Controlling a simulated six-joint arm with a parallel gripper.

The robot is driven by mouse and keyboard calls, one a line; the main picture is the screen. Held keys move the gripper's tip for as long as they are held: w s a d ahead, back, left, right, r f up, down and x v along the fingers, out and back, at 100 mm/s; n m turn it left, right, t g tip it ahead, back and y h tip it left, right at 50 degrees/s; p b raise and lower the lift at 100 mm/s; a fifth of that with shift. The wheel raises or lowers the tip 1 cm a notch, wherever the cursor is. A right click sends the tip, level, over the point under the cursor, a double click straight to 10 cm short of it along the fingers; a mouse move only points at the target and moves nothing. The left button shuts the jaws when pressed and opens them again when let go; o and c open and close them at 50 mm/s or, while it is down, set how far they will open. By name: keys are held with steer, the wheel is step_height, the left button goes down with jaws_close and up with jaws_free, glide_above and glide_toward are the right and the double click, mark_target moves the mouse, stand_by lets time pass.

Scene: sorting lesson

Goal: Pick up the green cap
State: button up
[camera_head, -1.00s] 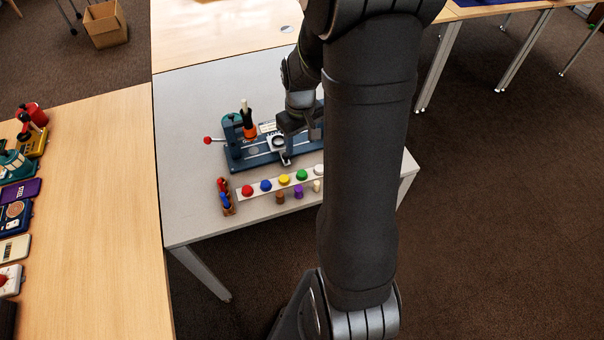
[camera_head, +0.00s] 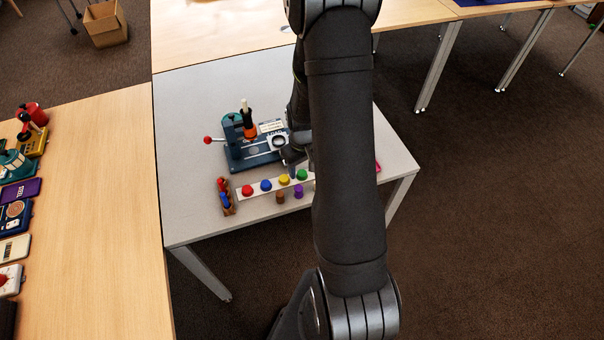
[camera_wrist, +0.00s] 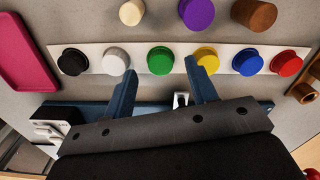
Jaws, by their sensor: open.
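The green cap (camera_head: 302,174) sits on a pale strip (camera_head: 236,196) on the grey table, just right of the yellow cap (camera_head: 284,179). In the wrist view the green cap (camera_wrist: 160,61) is in the middle of the row. My gripper (camera_wrist: 162,67) is open and empty, its two blue fingertips spread to the left and right of the green cap. Whether they are level with it or above it, I cannot tell. In the head view my arm hides most of my gripper, which is beside the green cap.
Black (camera_wrist: 73,62), white (camera_wrist: 116,62), yellow, blue (camera_wrist: 247,62) and red (camera_wrist: 286,64) caps share the strip. Purple (camera_wrist: 197,13), brown (camera_wrist: 254,14) and cream pieces stand alongside. A pink tray (camera_wrist: 25,50) lies at left. A blue fixture (camera_head: 250,160) is behind the strip.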

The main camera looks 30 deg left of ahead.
steer(key=shift+f, duration=0.85)
steer(key=c, duration=1.1)
